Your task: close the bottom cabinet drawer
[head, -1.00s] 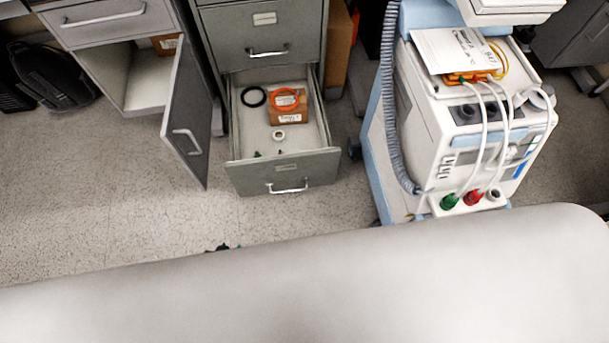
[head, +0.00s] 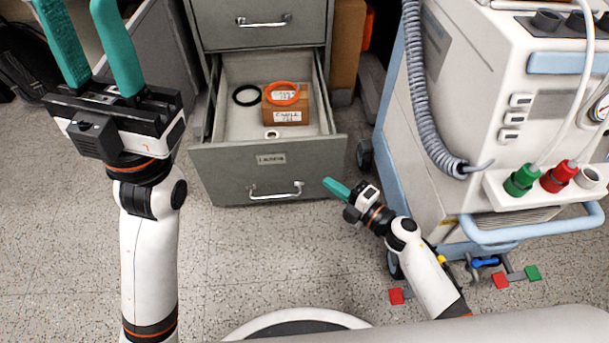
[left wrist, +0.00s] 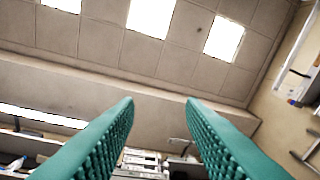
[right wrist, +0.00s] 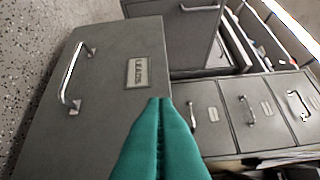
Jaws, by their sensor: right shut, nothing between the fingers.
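The bottom cabinet drawer (head: 222,165) is pulled out from the grey filing cabinet in the head view, with a labelled front and a silver bar handle (head: 274,190).
The drawer holds a cardboard box (head: 290,108), an orange ring (head: 283,93), a black ring (head: 247,95) and a small white ring. A white medical machine (head: 480,110) with a grey hose stands at the right. Speckled floor (head: 240,250) is clear before the drawer.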

